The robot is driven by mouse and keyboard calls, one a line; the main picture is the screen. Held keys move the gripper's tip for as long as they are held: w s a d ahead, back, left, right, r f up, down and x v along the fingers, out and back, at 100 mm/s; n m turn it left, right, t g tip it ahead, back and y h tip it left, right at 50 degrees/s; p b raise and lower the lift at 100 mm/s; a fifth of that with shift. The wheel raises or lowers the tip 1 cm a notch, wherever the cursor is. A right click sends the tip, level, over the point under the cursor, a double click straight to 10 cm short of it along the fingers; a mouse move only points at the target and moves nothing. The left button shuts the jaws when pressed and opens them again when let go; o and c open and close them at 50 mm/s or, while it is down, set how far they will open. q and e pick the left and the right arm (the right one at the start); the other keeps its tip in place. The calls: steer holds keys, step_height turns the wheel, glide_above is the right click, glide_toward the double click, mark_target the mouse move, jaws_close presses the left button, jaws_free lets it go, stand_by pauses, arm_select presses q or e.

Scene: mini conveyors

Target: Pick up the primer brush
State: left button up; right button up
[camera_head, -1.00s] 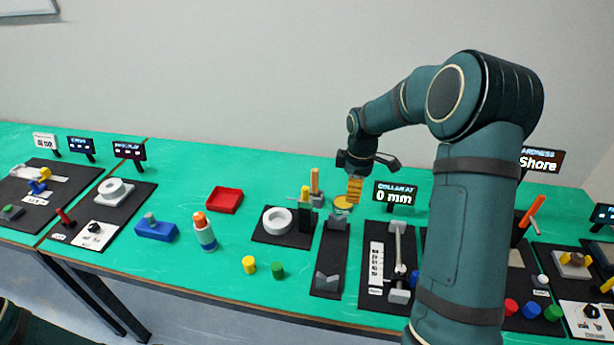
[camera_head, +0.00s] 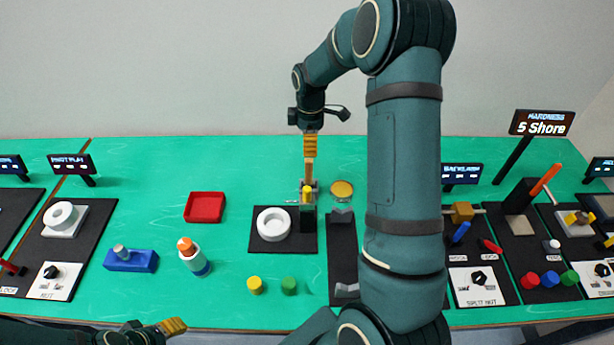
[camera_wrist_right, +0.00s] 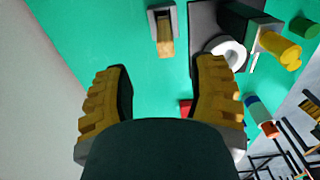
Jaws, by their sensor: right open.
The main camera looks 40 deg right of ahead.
mark_target(309, 160)
step_height(309, 160, down, 4)
steer(key=shift+f, duration=0.1)
steer(key=shift+s+a+f, duration=0.1)
steer(key=shift+a+f, duration=0.1)
steer(key=shift+f, duration=1.1)
steer(key=shift+s+a+f, duration=0.1)
steer(key=shift+a+f, duration=0.05)
steer(key=shift+f, duration=1.1)
steer(key=shift+c, duration=0.4)
jaws_close()
